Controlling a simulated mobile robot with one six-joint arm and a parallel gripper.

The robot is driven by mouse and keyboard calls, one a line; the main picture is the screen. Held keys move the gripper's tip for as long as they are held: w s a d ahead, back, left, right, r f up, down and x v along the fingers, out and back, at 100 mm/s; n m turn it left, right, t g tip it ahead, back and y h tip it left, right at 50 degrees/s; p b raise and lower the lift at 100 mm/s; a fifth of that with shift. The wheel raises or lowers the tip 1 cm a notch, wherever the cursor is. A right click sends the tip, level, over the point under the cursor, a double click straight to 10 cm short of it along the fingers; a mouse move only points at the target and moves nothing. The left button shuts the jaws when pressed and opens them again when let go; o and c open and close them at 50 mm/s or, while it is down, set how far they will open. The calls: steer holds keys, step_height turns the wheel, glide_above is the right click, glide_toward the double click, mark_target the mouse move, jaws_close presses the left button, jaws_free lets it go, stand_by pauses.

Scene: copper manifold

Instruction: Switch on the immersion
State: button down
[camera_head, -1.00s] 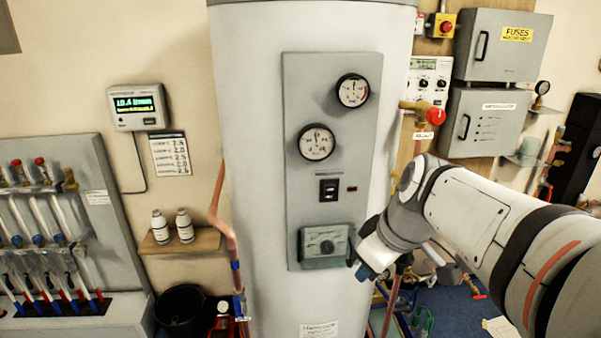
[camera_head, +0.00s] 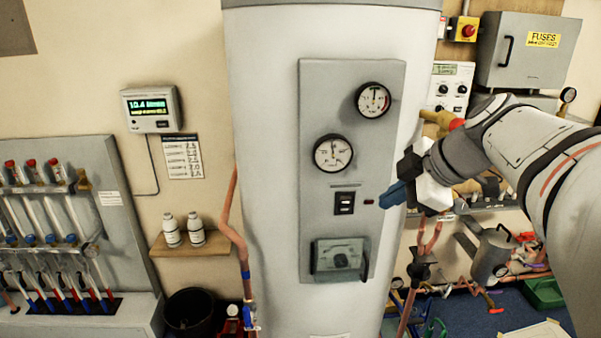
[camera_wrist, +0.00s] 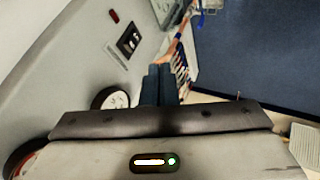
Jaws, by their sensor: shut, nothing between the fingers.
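The immersion switch is a black rocker (camera_head: 344,203) on the grey panel (camera_head: 318,110) of the white cylinder (camera_head: 265,120). A small dark red indicator (camera_head: 369,202) sits just right of it and looks unlit. The rocker (camera_wrist: 130,40) and the indicator (camera_wrist: 114,16) also show in the wrist view. My gripper (camera_head: 384,203) has blue fingers and is just right of the indicator, apart from the switch. In the wrist view its fingers (camera_wrist: 160,70) are together with nothing between them. Which way the rocker is set is too small to tell.
Two round gauges (camera_head: 333,153) (camera_head: 373,100) sit above the switch, and a dial box (camera_head: 339,260) sits below it. A valve with a red knob (camera_head: 456,124) and copper pipes lie to the right. The space in front of the panel's left side is clear.

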mark_target(345, 204)
steer(key=w+a+f+p, duration=0.1)
steer(key=w+f, duration=0.1)
steer(key=w+a+f+p, duration=0.1)
steer(key=w+f, duration=0.1)
steer(key=w, duration=0.1)
steer(key=w+a+f+p, duration=0.1)
steer(key=w+a+f, duration=0.1)
steer(key=w+f, duration=0.1)
steer(key=shift+w, duration=0.45)
